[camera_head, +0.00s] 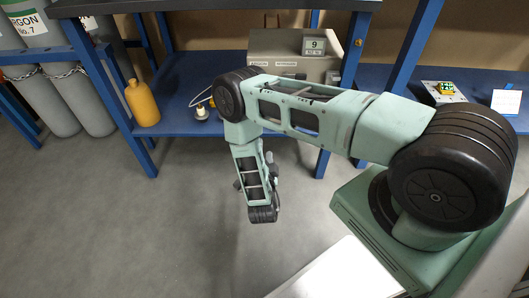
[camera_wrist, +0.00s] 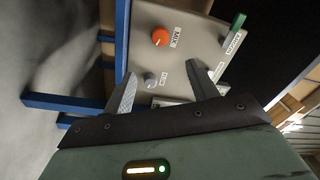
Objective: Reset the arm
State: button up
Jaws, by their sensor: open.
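My arm crosses the head view from the right and bends down at the elbow in front of the bench. Its lower end hangs over open floor, and I cannot make out the fingers clearly there. In the wrist view my gripper (camera_wrist: 161,80) is open, its two grey fingers spread with nothing held between them. Beyond the fingers is a beige control panel (camera_wrist: 195,60) with an orange knob (camera_wrist: 160,37) labelled MIX, a small grey knob (camera_wrist: 151,79) and a green handle (camera_wrist: 236,24). The fingers overlap the panel in the picture; I cannot tell the gap.
A blue bench (camera_head: 185,122) stands behind the arm, with a yellow bottle (camera_head: 142,103) and a beige box with a display (camera_head: 314,45) reading 9. Grey gas cylinders (camera_head: 50,105) stand at left. The floor at front left is clear.

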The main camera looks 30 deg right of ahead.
jog(key=shift+s+a, duration=0.3)
jog(key=shift+s, duration=0.1)
